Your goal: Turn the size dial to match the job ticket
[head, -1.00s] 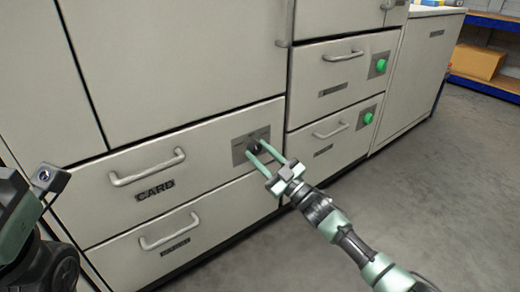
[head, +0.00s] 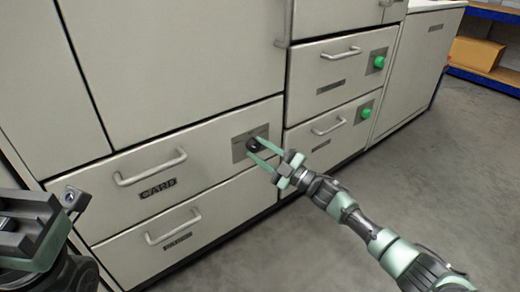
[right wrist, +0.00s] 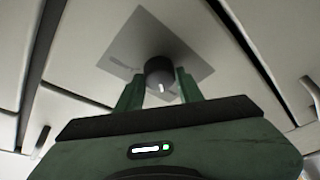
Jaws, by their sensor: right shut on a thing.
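A dark round dial (head: 253,145) sits on a grey plate (head: 240,153) on the drawer front marked CARD (head: 158,189). My right gripper (head: 256,148) is at the dial, its two green fingers shut on it from either side. In the right wrist view the dial (right wrist: 159,72) shows between the fingers, with a white mark on its lower side. The marks on the plate are too small to read. My left gripper is not clearly shown; a part of my left arm fills the lower left corner. No job ticket can be made out.
Drawer handles (head: 150,168) stick out left of the dial and below it. Two green knobs (head: 379,62) (head: 366,113) are on drawers to the right. The concrete floor (head: 440,190) on the right is clear. A cardboard box (head: 477,53) sits on a blue shelf behind.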

